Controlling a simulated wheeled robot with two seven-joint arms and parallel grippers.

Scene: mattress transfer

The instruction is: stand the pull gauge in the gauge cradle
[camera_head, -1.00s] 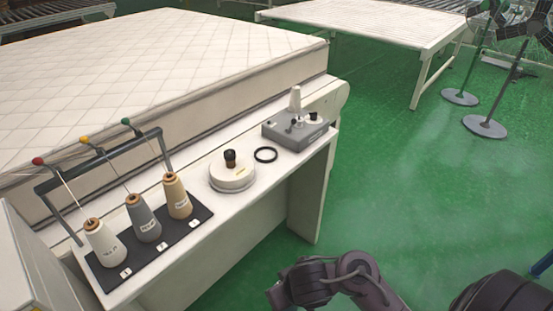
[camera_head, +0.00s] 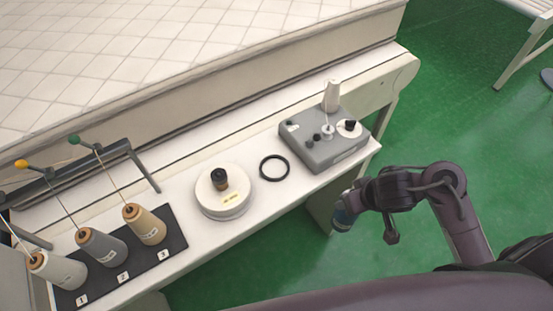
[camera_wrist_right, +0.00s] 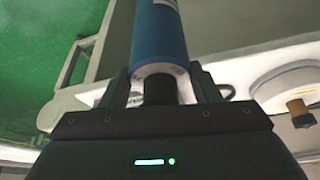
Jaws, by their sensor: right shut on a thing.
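The pull gauge appears to be the blue cylinder (camera_head: 343,218) in my right gripper (camera_head: 355,201). In the right wrist view the blue cylinder (camera_wrist_right: 159,38), with a pale end ring and a dark stem, stands between the two fingers of the gripper (camera_wrist_right: 160,88), which is shut on it. In the head view it is off the table's front edge, over the green floor, mostly hidden by the gripper. No part is clearly marked as the gauge cradle; a black ring (camera_head: 274,168) lies flat on the white table. My left gripper is out of view.
On the white table (camera_head: 262,205) stand a round white pot (camera_head: 222,197) with a dark knob, a grey machine (camera_head: 325,148) with a white cone, and a black rack (camera_head: 178,240) with three thread cones. A quilted mattress (camera_head: 190,45) lies behind.

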